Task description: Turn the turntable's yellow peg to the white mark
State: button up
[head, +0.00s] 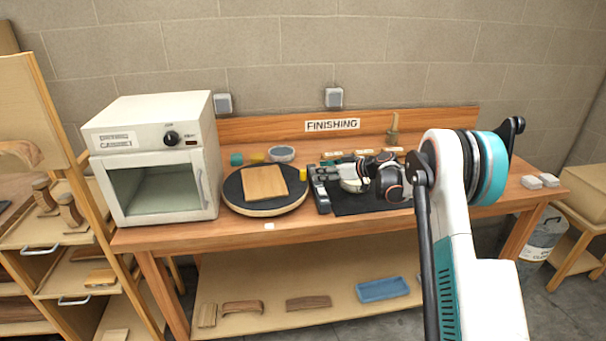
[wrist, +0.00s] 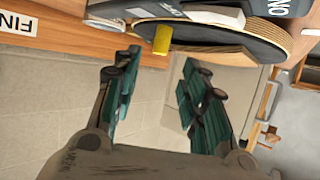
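The round black turntable (head: 238,199) with a pale wooden rim sits on the bench, and a square wooden board (head: 264,181) lies on it. The yellow peg (head: 303,174) stands at the turntable's right edge in the head view. The white mark (head: 269,226) is on the bench at its front edge, in front of the turntable. In the wrist view my gripper (wrist: 158,62) is open and empty. There the yellow peg (wrist: 162,40) shows beyond the gap between the fingers, apart from them, on the turntable's rim (wrist: 279,35). In the head view I cannot make out the fingertips.
The bench front is mostly clear.

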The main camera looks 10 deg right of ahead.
aim_at(305, 171)
jog(key=b+x, duration=0.2)
jog(key=x, duration=0.8)
jog(key=shift+d, duration=0.1)
jog(key=shift+s, duration=0.1)
grip_shut()
